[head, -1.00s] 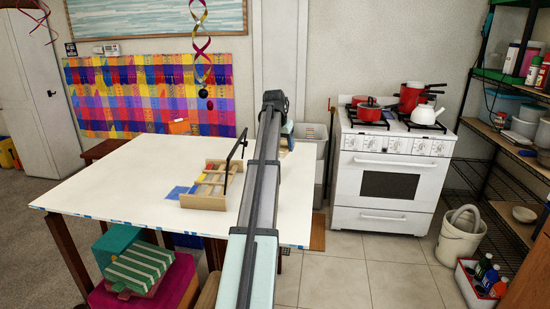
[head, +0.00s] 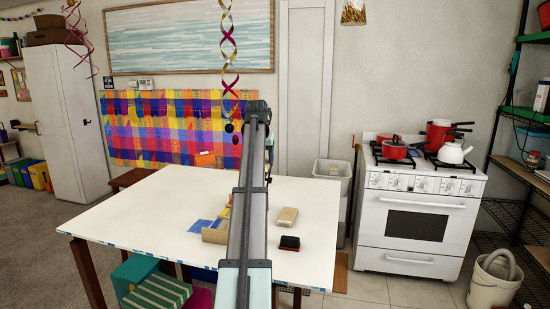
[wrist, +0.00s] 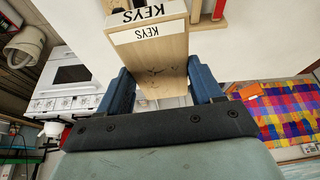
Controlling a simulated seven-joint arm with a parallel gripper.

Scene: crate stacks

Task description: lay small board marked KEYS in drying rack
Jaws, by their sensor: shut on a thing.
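The small board marked KEYS (wrist: 150,58) is pale wood with white labels reading KEYS on two faces. In the wrist view it is between the two blue fingers of my gripper (wrist: 163,78), which is shut on it. The drying rack (head: 214,236) is pale wood and stands on the white table in the head view. My arm hides much of it. A wooden part with a red piece shows at the top of the wrist view (wrist: 212,22); I cannot tell for sure that it is the rack. In the head view my gripper and the board are hidden behind my arm.
On the white table (head: 130,215), a blue flat piece (head: 198,226) lies left of the rack. A pale wooden block (head: 288,216) and a dark block with red (head: 290,243) lie right of my arm. The table's left part is clear. A stove (head: 418,215) stands at the right.

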